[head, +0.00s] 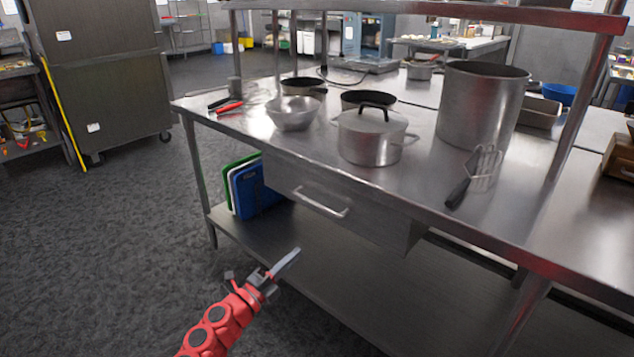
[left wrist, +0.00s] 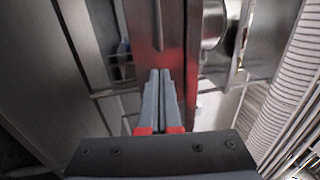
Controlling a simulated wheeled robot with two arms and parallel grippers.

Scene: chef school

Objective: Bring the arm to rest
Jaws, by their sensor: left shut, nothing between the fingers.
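My left arm, red with dark joints, comes in from the bottom of the head view. My left gripper (head: 284,264) is shut and empty, its grey fingers together. It hangs in front of the steel table, beside the lower shelf and below the drawer, touching nothing that I can see. In the left wrist view the gripper's two fingers (left wrist: 160,82) lie side by side with nothing between them. My right gripper is not in view.
Cutting boards (head: 254,187) stand on the lower shelf (head: 330,260). A dark cabinet (head: 110,95) stands at left. Floor between is clear.

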